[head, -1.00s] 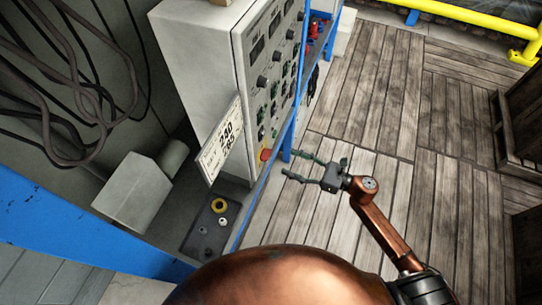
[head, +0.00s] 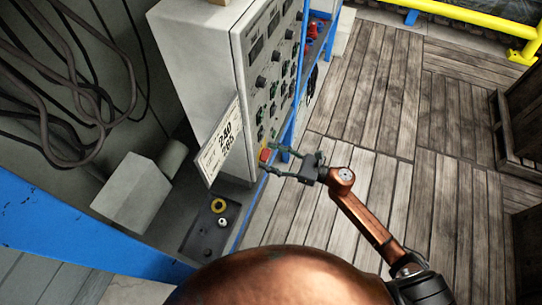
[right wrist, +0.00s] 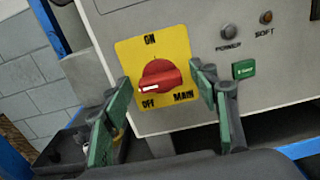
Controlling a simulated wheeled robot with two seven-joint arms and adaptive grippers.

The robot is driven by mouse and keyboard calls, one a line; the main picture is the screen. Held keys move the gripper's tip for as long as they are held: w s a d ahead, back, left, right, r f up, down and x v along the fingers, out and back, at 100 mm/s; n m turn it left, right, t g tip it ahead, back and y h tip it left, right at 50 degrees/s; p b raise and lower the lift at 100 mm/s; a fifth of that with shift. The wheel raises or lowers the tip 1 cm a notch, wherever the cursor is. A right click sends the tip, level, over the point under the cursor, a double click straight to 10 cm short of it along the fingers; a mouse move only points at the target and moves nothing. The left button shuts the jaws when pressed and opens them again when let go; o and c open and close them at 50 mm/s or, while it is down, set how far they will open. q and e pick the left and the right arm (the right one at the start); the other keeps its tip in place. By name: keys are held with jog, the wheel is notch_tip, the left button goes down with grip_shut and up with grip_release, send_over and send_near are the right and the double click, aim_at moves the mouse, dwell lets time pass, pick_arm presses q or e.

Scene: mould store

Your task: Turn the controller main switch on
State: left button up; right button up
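The main switch is a red rotary knob (right wrist: 160,76) on a yellow plate (right wrist: 127,49) marked ON at the top, OFF at the lower left and MAIN at the lower right. The white mark on the knob is at its left end, just above OFF. In the head view the knob (head: 265,154) is small, low on the grey controller cabinet (head: 195,75). My right gripper (head: 276,161) is at the cabinet front. In the right wrist view its green fingers (right wrist: 160,79) are open, one on each side of the knob, apart from it. My left gripper is not in view.
A blue post (head: 291,115) stands close by the cabinet front. A tilted sign (head: 220,144) hangs at the cabinet's corner. The wooden floor at right is open.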

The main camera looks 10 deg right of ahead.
jog(key=c, duration=1.1)
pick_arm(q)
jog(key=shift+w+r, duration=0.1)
pick_arm(e)
jog(key=shift+m, duration=0.3)
pick_arm(q)
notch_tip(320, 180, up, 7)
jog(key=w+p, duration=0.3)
jog(key=p, duration=0.4)
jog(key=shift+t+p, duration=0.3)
pick_arm(e)
jog(key=shift+w+d+f+m, duration=0.1)
jog(key=shift+m, duration=4.2)
jog(key=shift+w+d+f+m, duration=0.1)
jog(key=shift+m, duration=4.2)
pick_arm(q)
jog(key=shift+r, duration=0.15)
